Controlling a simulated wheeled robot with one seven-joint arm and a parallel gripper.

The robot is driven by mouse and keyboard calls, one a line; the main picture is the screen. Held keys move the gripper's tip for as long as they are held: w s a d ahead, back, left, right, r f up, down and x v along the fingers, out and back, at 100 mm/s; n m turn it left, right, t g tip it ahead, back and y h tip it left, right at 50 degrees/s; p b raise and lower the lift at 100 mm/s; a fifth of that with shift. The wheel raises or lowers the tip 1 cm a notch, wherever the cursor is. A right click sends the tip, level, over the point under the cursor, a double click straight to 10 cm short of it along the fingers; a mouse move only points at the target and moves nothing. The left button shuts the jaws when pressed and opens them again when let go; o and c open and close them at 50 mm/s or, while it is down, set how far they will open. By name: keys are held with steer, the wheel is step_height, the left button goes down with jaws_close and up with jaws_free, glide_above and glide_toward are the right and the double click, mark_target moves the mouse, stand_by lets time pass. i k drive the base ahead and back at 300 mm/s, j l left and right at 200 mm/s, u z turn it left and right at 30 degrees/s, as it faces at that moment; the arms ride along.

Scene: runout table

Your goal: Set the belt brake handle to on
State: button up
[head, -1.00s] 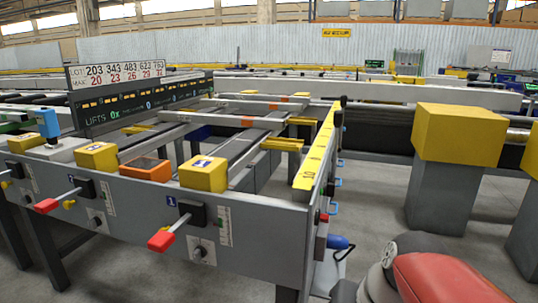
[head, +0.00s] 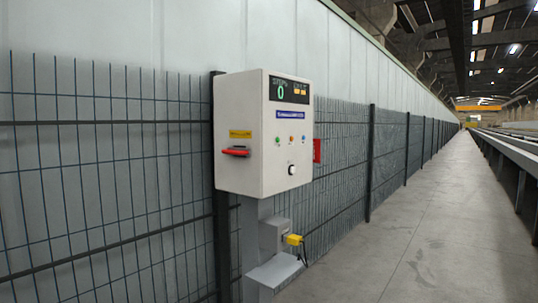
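A pale grey control cabinet (head: 263,134) stands on a grey pedestal in the middle of the head view. I cannot read the label, so I cannot tell whether this is the belt brake handle. My gripper is not in view.
A dark wire mesh fence (head: 100,170) runs behind the cabinet along a pale wall. A small grey box with a yellow part (head: 294,240) sits low on the pedestal. Open concrete floor (head: 420,240) lies to the right, with a long table (head: 510,150) along the far right.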

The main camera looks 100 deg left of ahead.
mark_target(234, 152)
steer(key=u, duration=3.7)
